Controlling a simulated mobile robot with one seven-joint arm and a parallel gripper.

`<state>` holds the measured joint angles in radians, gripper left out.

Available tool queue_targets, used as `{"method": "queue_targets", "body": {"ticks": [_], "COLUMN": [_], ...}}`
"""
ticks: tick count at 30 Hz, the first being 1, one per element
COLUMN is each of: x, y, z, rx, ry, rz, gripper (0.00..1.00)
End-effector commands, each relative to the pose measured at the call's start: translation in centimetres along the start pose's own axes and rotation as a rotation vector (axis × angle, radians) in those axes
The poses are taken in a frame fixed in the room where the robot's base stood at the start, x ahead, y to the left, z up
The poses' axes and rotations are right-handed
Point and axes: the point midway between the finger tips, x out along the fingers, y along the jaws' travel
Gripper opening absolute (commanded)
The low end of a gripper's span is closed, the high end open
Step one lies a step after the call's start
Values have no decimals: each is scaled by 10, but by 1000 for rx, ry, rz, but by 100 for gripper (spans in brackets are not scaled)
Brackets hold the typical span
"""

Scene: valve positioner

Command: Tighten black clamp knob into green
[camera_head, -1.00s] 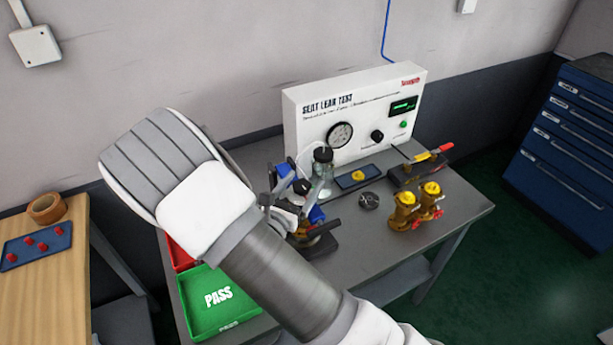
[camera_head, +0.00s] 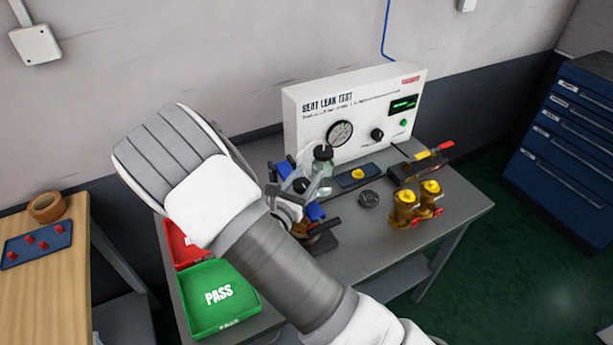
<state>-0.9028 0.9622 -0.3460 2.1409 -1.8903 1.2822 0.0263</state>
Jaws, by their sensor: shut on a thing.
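The clamp fixture (camera_head: 316,211), with blue and dark parts, stands on the grey bench left of centre. The black clamp knob (camera_head: 302,185) shows as a small dark round top at the fixture. My gripper (camera_head: 293,200) is at the knob and appears shut on it; my own arm and the fixture hide much of the fingers. No green mark on the clamp can be made out at this size.
A bottle with a black cap (camera_head: 322,170) stands close behind the gripper, before the white seat leak test panel (camera_head: 360,110). Brass valves (camera_head: 417,204) stand to the right. A green PASS tray (camera_head: 218,298) and a red tray (camera_head: 187,245) lie at the left.

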Motion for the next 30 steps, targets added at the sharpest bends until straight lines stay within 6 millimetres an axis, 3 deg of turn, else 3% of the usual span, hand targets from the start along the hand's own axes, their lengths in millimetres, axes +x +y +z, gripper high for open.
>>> {"method": "queue_targets", "body": {"ticks": [14,30], "x": [0,-4], "y": [-2,-14], "z": [-1,-3], "rx": [3,3], "ry": [0,2], "rz": [-119,-606], "gripper": [0,0]}}
